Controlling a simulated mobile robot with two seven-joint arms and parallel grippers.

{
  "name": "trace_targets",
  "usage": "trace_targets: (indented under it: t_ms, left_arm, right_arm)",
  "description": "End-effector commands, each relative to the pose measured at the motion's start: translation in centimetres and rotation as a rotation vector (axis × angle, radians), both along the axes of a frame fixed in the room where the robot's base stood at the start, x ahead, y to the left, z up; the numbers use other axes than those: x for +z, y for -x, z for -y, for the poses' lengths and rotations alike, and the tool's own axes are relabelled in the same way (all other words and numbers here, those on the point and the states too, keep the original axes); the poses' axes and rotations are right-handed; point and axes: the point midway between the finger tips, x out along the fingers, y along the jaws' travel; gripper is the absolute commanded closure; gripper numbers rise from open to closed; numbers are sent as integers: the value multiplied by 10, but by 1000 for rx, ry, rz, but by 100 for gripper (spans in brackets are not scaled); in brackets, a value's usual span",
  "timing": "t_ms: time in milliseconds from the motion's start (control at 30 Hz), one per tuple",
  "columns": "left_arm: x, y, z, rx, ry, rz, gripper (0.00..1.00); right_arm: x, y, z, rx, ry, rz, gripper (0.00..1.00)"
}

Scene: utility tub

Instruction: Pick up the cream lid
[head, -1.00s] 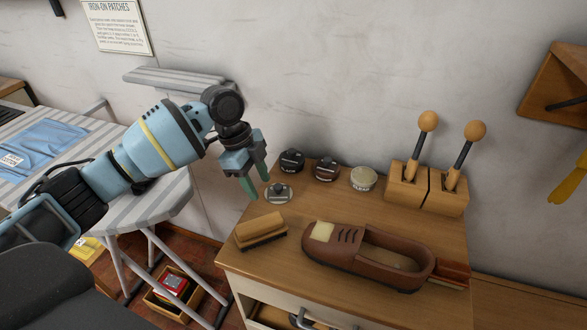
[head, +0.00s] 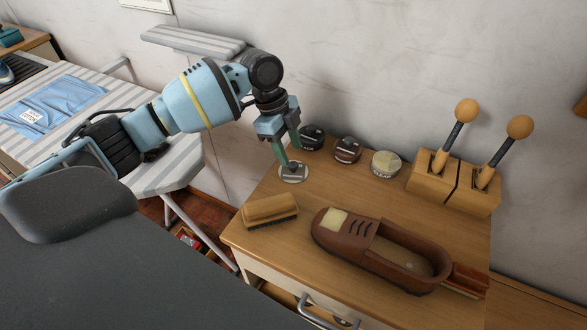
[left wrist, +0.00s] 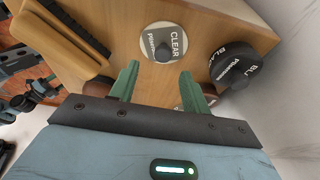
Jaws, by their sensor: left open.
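The cream lid (head: 293,173) is a flat grey disc with a dark knob, lying on the wooden cabinet top near its left edge. In the left wrist view the lid (left wrist: 163,42) shows a "CLEAR" label. My left gripper (head: 289,152) is open and empty, just above and behind the lid in the head view. In the left wrist view its green fingertips (left wrist: 160,74) are apart, with the lid just beyond the gap between them. An open tin of pale cream (head: 386,163) stands further right. My right gripper is out of view.
A black tin (head: 312,138) and a brown tin (head: 347,149) stand close behind the lid. A brush (head: 270,211) lies in front of it, and a brown shoe (head: 375,247) is to the right. Shoe stretchers (head: 455,180) stand by the wall.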

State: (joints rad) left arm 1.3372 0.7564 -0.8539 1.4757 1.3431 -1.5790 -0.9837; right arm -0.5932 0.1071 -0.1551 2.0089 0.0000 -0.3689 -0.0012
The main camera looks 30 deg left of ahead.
Motion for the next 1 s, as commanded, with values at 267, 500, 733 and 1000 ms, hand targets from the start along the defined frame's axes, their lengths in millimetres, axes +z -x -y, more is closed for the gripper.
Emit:
trace_targets:
  t_ms: [267,500,733,1000]
  left_arm:
    - [-37,-2,2,-1,-1,-4,53]
    - [-51,-3,7,0,-1,1,53]
    - [-50,-3,7,0,-1,0,59]
    - [-50,-3,7,0,-1,0,95]
  right_arm:
    - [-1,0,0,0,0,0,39]
    - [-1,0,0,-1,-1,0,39]
    - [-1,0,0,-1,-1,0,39]
    - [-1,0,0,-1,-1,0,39]
